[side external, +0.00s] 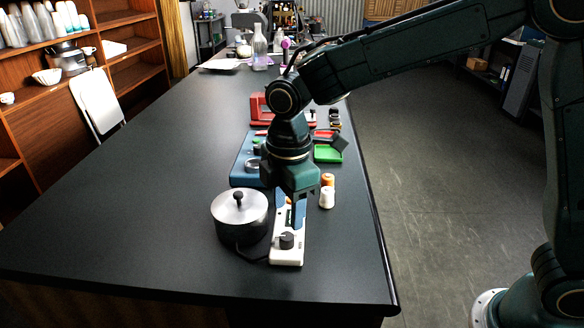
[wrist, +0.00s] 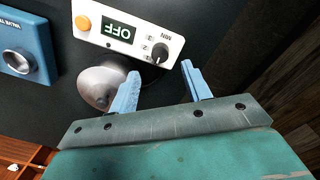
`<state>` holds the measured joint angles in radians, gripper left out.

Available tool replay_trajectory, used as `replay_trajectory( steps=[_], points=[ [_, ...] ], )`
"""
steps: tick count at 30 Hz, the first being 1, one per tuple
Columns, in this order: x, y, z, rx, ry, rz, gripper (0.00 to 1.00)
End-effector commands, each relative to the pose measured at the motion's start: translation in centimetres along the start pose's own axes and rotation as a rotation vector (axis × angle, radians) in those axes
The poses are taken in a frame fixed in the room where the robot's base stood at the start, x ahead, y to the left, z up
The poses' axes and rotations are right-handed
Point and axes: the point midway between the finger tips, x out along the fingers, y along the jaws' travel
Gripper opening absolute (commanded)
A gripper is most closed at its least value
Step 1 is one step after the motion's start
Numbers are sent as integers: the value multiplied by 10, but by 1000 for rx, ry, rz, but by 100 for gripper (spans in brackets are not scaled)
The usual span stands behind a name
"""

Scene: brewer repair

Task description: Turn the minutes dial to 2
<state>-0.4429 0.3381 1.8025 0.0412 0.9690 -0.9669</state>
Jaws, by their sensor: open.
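The white brewer control panel (side external: 288,257) lies on the dark table, with the black minutes dial (side external: 287,240) at its near end. In the wrist view the dial (wrist: 160,53) sits beside a "MIN" label and small marks; which mark its pointer faces is too small to tell. The display (wrist: 118,32) reads OFF, with an orange button (wrist: 83,23) at the other end. My gripper (wrist: 160,69) is open and empty, its blue fingers pointing toward the panel. The dial shows just beyond the gap between the fingertips. I cannot tell their height above it.
A metal pot (side external: 239,222) with a black-knobbed lid stands close left of the panel. A blue box (side external: 244,176) with a knob lies behind. The table's near left is clear.

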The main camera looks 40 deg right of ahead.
Motion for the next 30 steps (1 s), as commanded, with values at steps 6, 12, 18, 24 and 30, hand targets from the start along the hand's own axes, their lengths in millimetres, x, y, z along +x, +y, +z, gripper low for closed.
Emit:
replay_trajectory(
  steps=[6, 12, 18, 24, 30],
  points=[
    [35, -1, 1, 0, -3, -4, 48],
    [57, 0, 0, 0, -1, -2, 48],
    [66, 0, 0, 0, 0, -1, 48],
    [68, 0, 0, 0, 0, 0, 48],
    [67, 0, 0, 0, 0, 0, 29]
  ],
)
